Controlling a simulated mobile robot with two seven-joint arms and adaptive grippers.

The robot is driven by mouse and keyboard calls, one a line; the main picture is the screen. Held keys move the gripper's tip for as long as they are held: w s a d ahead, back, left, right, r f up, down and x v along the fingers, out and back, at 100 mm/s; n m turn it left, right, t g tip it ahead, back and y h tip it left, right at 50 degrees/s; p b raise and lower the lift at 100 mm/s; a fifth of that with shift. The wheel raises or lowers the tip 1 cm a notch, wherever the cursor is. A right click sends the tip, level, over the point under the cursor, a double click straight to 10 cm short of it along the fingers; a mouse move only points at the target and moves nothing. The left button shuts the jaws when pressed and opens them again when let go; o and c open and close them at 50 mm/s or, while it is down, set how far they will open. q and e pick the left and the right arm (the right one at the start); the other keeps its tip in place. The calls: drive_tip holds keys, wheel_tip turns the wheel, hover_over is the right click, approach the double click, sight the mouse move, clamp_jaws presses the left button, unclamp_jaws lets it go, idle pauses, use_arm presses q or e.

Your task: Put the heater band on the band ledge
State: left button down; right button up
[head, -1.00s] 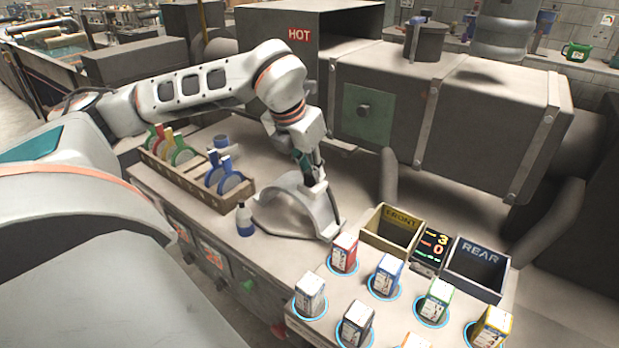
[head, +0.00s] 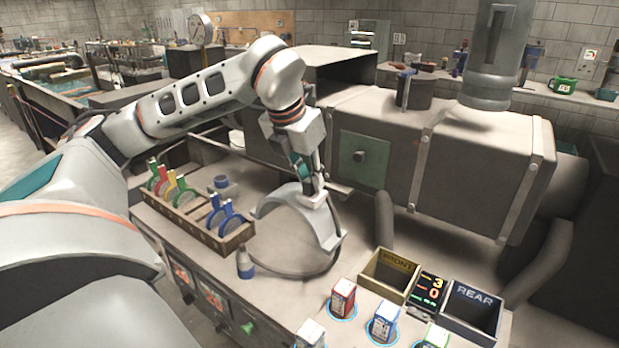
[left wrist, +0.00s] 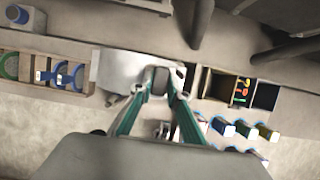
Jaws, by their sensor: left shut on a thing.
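The heater band (head: 303,216) is a pale grey half-ring, arched side up. My left gripper (head: 313,192) is shut on its top edge and holds it over the bench. In the left wrist view the gripper (left wrist: 160,82) is over the band (left wrist: 122,70), which shows as a broad pale plate between and beside the fingers. A dark curved line lies on the bench below the band; I cannot tell if it is a shadow or a cable. I cannot tell which surface is the band ledge. My right gripper is not in view.
A wooden rack (head: 190,228) with coloured ring tools stands left of the band, with a small blue-and-white bottle (head: 245,263) in front. The FRONT bin (head: 390,277), REAR bin (head: 472,311) and several small cartons stand at right. The grey machine (head: 470,165) is behind.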

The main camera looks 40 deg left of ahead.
use_arm(q)
drive_tip(key=shift+r+p, duration=1.3)
drive_tip(key=shift+r, duration=0.5)
drive_tip(key=shift+r+p, duration=0.65)
drive_tip(key=shift+p, duration=0.2)
drive_tip(key=shift+r, duration=0.9)
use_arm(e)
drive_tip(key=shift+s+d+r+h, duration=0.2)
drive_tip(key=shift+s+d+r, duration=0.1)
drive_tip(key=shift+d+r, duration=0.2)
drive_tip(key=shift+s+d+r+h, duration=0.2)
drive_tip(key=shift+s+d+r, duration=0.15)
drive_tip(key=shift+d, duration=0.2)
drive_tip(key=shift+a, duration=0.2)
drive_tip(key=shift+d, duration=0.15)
